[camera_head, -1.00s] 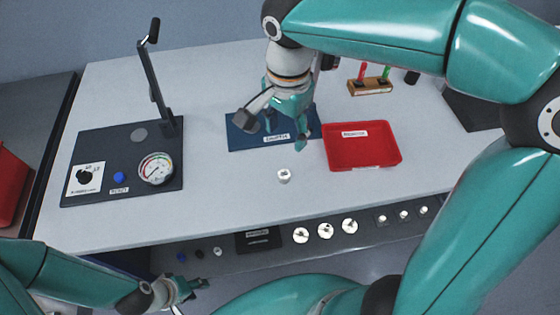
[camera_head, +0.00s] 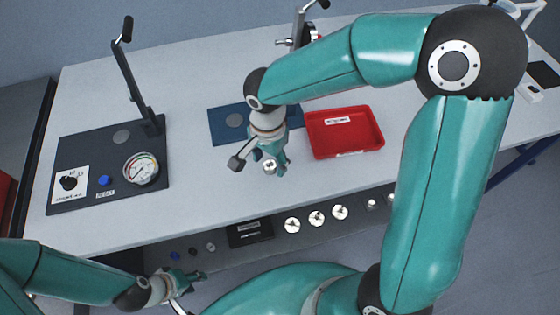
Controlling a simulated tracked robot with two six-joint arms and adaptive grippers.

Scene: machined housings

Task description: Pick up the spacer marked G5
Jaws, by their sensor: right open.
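A small pale ring-shaped spacer (camera_head: 270,167) stands on the grey-white table near its front edge. Any marking on it is too small to read. My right gripper (camera_head: 269,161) is open and pointing down, with its teal fingers close around or just above the spacer. I cannot tell if they touch it. My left gripper (camera_head: 187,282) is low at the front left, off the table and far from the spacer. Its fingers are too small to judge.
A blue mat (camera_head: 226,125) lies behind my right gripper, partly hidden by my arm. A red tray (camera_head: 345,134) is to its right. A dark fixture with a gauge (camera_head: 141,169) and lever stands at left. Several round parts (camera_head: 316,219) sit on a lower shelf in front.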

